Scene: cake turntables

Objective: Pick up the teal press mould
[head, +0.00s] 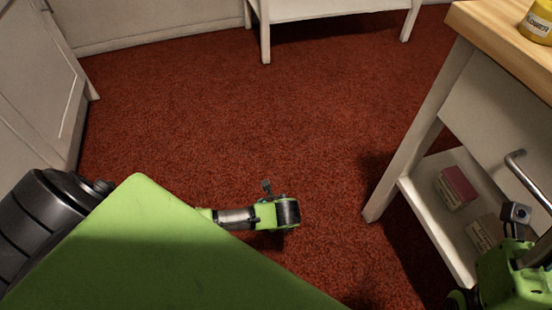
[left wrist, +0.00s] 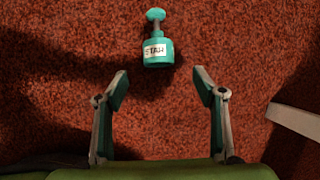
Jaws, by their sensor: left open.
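The teal press mould (left wrist: 158,60) is on the red carpet in the left wrist view, with a round knob at its top end and a white label whose lettering is hard to read. My left gripper (left wrist: 161,75) is open and empty. Its two fingers point toward the mould, which appears just beyond the fingertips and roughly centred between them, apart from both. In the head view the mould and my left fingers do not show; my left arm covers the lower left. My right arm is at the lower right edge, and its fingers do not show.
A wood-topped table (head: 468,22) stands at the right, with a yellow tub (head: 541,24) on top and boxes on its lower shelf (head: 437,215). White furniture (head: 325,10) is at the back and a cabinet (head: 35,90) at the left. Open carpet (head: 240,110) lies between.

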